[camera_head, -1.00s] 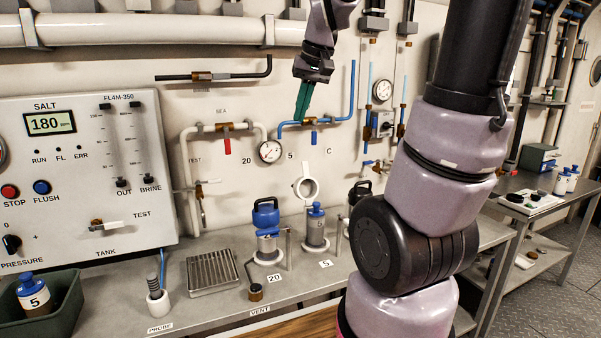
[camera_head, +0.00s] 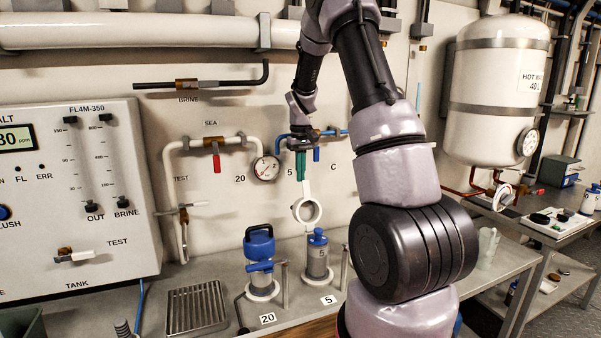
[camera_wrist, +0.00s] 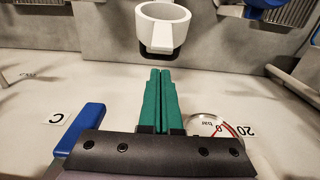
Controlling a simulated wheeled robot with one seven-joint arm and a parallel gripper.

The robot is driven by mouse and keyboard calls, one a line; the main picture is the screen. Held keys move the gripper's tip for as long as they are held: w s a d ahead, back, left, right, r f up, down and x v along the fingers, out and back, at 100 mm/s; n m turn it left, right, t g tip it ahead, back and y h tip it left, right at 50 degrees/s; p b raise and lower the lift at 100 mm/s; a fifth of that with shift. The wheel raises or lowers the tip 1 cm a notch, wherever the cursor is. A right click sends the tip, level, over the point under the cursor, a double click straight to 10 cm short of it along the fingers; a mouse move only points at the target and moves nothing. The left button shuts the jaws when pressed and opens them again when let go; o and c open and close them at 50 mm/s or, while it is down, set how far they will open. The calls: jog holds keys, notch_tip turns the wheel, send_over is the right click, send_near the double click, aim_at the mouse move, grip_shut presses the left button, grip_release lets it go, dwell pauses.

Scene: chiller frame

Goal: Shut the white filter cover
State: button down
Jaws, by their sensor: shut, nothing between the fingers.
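The white filter cover (camera_head: 306,211) is a ring with a short tab on top. It stands raised and tilted up above the number 5 filter, a grey cylinder with a blue cap (camera_head: 318,256). My gripper (camera_head: 301,177) points down with its green fingers shut and empty, just above the cover's tab. In the wrist view the shut fingertips (camera_wrist: 160,72) are close to the cover's white ring (camera_wrist: 163,33), with a small gap in the picture. Whether they touch the tab cannot be told.
The number 20 filter with a blue handle (camera_head: 259,250) stands left of the cover. A round gauge (camera_head: 266,168) and a blue pipe are on the wall near my gripper. A metal drain tray (camera_head: 196,308) lies on the bench. A white hot-water tank (camera_head: 497,90) hangs at right.

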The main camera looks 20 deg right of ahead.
notch_tip(320, 180, down, 7)
jog(key=shift+r, duration=0.15)
jog(key=shift+r, duration=0.1)
dwell(0.4)
